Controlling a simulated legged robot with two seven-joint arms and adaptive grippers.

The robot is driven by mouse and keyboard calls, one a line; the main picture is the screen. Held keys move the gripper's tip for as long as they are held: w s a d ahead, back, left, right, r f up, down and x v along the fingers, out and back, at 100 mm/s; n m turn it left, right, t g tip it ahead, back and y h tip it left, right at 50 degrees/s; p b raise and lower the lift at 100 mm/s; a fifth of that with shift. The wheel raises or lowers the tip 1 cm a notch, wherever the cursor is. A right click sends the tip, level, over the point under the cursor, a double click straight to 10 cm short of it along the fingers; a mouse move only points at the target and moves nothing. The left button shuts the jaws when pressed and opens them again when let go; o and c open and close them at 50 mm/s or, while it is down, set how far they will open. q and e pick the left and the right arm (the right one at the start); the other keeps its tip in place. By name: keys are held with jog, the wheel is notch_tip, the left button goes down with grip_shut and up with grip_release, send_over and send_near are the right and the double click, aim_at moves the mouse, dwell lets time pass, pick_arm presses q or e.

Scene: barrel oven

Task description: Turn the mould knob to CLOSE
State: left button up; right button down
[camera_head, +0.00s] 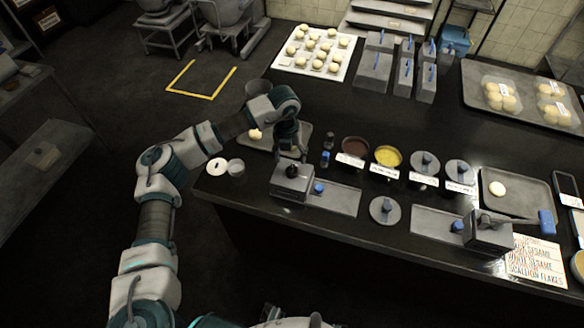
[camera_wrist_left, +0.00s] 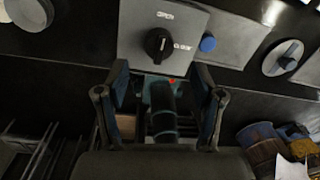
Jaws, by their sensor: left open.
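The mould knob (camera_wrist_left: 158,43) is a black round dial on a grey metal box. The label OPEN is printed above it and CLOSE to its right. A small pale mark shows on the dial, but I cannot tell for sure which label it points to. In the head view the knob (camera_head: 292,170) sits on the left grey mould box (camera_head: 291,185). My left gripper (camera_head: 290,150) hangs just behind the knob. In the wrist view its two fingers (camera_wrist_left: 160,75) are spread and empty, apart from the knob. My right gripper is not clearly in view.
A blue button (camera_head: 319,188) is beside the box. A second mould (camera_head: 490,232) with a blue handle is at the right. The counter's front edge is close.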

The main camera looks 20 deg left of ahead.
aim_at(291, 168)
pick_arm(q)
notch_tip(291, 168, down, 6)
jog(key=shift+d+f, duration=0.1)
jog(key=shift+f, duration=0.15)
jog(key=c, duration=1.1)
